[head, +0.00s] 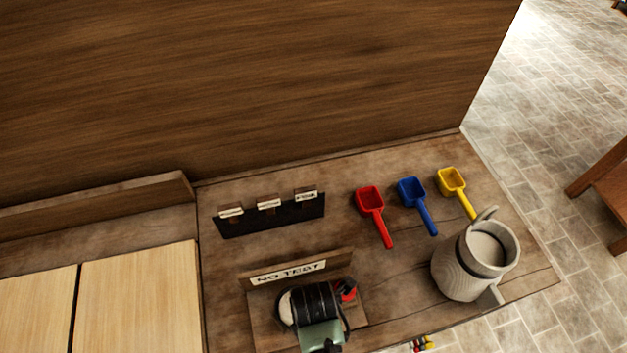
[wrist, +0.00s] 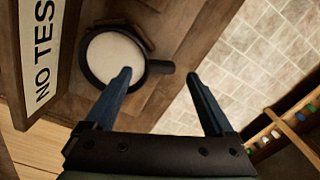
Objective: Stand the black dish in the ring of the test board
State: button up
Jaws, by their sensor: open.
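In the head view my arm covers the dish. I cannot make out the ring.
Red (head: 370,200), blue (head: 411,189) and yellow (head: 452,182) scoops lie behind to the right. A grey jug (head: 462,265) stands at the right front. A black rack (head: 270,217) with three labels is behind the board. A red object (head: 346,290) is beside my arm.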

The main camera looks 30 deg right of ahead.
notch_tip(320, 180, up, 10)
jog(key=shift+r, duration=0.2)
